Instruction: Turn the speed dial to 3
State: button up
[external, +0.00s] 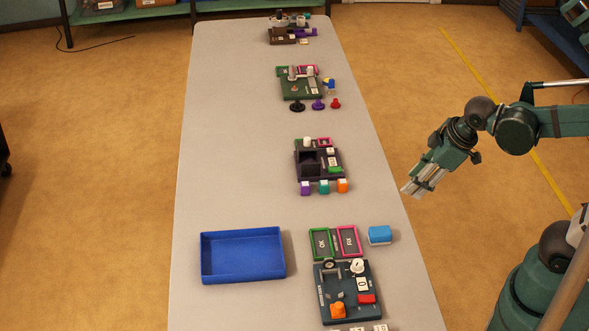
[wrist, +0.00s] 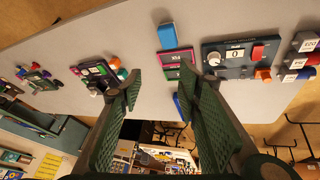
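A dark blue-grey panel (external: 346,310) lies at the near end of the table. A white round knob (external: 358,265), which looks like the speed dial, stands on its far right part. Its pointer setting is too small to read. Below it a white display (external: 362,284) shows 0. In the wrist view the knob (wrist: 213,58) sits beside the display (wrist: 235,53). My gripper (external: 411,187) is off the table's right edge, up and right of the panel, touching nothing. In the wrist view my gripper (wrist: 160,77) has its fingers apart with nothing between them.
The panel also carries a red switch (external: 367,299) and an orange part (external: 337,311). Green (external: 321,257) and pink (external: 348,254) frames and a blue block (external: 380,235) lie beyond it. A blue tray (external: 242,278) is left. Other panels stand farther along the table.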

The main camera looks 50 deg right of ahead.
jog(key=w+a+f+n+g+p, duration=0.3)
jog(key=w+a+f+n, duration=0.2)
jog(key=a+n, duration=0.4)
jog(key=n+g+p, duration=0.3)
jog(key=n, duration=0.8)
send_over(358, 262)
jog(key=shift+h, duration=0.3)
jog(key=shift+w+f, duration=0.1)
jog(key=shift+f, duration=4)
jog(key=shift+f, duration=0.1)
jog(key=shift+f+b, duration=0.65)
jog(key=shift+f, duration=3.15)
jog(key=shift+c, duration=0.4)
jog(key=c, duration=0.8)
